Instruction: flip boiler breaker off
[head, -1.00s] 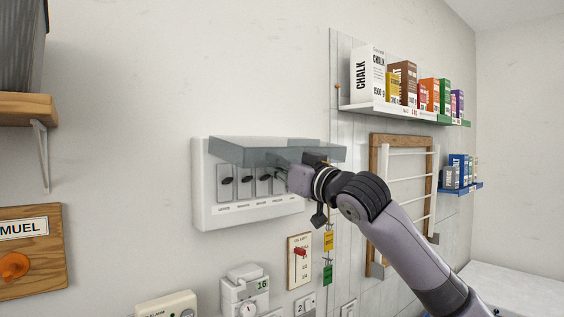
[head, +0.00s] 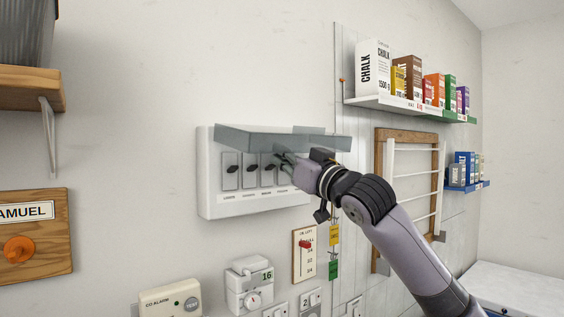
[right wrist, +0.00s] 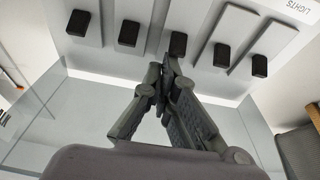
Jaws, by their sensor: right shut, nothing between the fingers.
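A white breaker box (head: 206,188) is on the wall, its clear grey cover (head: 235,135) raised. It has several black levers on pale plates; the labels below are too small to read in the head view. My right gripper (head: 281,160) is under the cover, in front of the box's right half, hiding the levers there. In the right wrist view, the box is upside down, and my shut, empty fingers (right wrist: 167,62) end close by the middle lever (right wrist: 178,43); contact is unclear. The end lever (right wrist: 260,65) lies beside a "LIGHTS" label. My left gripper is not in view.
Below are a timer (head: 249,285), a CO alarm (head: 170,301) and a small board with a red slider (head: 304,256). To the right are a shelf of chalk boxes (head: 372,68) and a wooden rack (head: 379,160).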

